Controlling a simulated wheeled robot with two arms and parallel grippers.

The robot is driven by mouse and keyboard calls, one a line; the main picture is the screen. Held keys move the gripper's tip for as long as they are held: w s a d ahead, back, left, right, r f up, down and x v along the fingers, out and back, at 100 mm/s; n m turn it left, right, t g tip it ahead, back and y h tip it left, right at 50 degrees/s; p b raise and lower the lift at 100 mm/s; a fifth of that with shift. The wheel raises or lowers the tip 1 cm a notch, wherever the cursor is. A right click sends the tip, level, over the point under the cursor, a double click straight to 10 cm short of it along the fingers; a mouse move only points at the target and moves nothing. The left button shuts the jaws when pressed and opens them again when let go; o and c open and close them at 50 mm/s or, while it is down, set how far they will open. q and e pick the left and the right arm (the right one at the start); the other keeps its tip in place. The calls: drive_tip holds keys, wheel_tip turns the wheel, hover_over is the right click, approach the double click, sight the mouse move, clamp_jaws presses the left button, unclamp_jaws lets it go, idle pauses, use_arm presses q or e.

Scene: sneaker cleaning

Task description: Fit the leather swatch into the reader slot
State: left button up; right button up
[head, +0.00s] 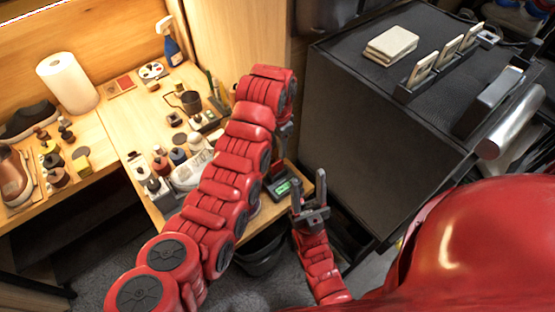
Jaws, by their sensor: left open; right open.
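A small dark device with a lit green display (283,187), which looks like the reader, sits at the table's right front edge; I cannot make out its slot. I cannot tell for sure which thing is the leather swatch. Flat pale cards (422,70) stand upright in a dark rack on the black cabinet, and a reddish-brown flat piece (120,87) lies on the table. My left gripper (281,148) is open, partly hidden behind its own wrist, just above the reader.
A white sneaker (187,174), bottles and a dark mug (190,101) crowd the table left of my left arm. A paper towel roll (68,82) and brown shoe (14,176) stand further left. The black cabinet (350,130) is at right, with pale folded cloths (391,44) on top.

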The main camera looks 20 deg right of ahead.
sight(278, 162)
use_arm(q)
wheel_tip(278, 162, up, 9)
drive_tip(key=p, duration=0.1)
drive_tip(key=shift+p, duration=0.4)
drive_tip(key=shift+f, duration=0.1)
